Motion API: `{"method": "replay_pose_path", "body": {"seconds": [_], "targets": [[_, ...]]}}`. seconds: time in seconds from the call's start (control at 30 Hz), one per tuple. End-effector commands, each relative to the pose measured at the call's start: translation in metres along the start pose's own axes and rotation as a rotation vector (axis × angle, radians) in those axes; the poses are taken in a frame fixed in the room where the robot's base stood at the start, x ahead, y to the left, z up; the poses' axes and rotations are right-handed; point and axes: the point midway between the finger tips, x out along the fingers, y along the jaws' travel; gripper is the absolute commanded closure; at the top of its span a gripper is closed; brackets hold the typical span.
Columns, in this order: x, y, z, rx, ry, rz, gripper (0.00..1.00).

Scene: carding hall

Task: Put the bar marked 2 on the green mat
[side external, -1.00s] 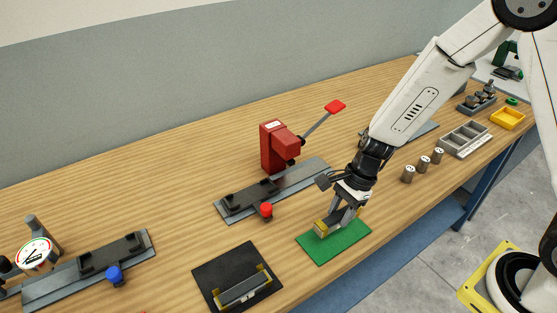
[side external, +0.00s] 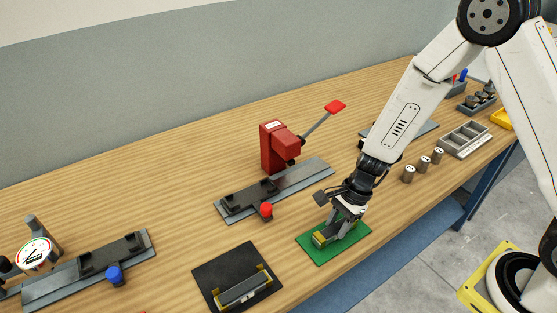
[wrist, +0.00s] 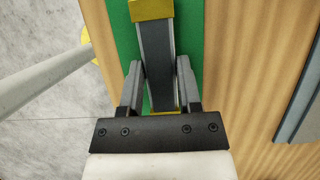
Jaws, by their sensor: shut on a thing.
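A grey bar with yellow ends (side external: 319,239) is between the fingers of my gripper (side external: 336,231). It is low over the green mat (side external: 356,242); I cannot tell whether it touches the mat. In the wrist view the bar (wrist: 157,50) runs lengthwise between the two fingers of my gripper (wrist: 158,68), with the green mat (wrist: 188,40) under it. No number on this bar can be read, and the gripper hides part of it. A second bar with yellow ends (side external: 243,290) lies on a black mat (side external: 213,268) to the left.
A red press with a lever (side external: 273,147) stands behind a grey rail with a red knob (side external: 266,209). Another rail with a blue knob (side external: 114,274) and a dial gauge (side external: 36,255) is at left. Several small cylinders (side external: 423,165) and a grey divided tray (side external: 465,139) are at right.

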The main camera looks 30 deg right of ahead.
Motion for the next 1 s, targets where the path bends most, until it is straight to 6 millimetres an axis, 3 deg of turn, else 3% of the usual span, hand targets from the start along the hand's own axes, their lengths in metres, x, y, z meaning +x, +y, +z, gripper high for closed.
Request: {"method": "replay_pose_path", "body": {"seconds": [0.3, 0.33, 0.43, 1.0], "targets": [[0.0025, -0.0001, -0.0009, -0.001, 0.0, 0.0, 1.0], [0.0029, 0.0, -0.0011, -0.001, 0.0, 0.001, 0.53], [0.0025, 0.0, -0.001, -0.001, 0.0, 0.0, 0.21], [-0.0045, -0.0004, 0.0005, -0.001, -0.001, -0.001, 0.21]]}}
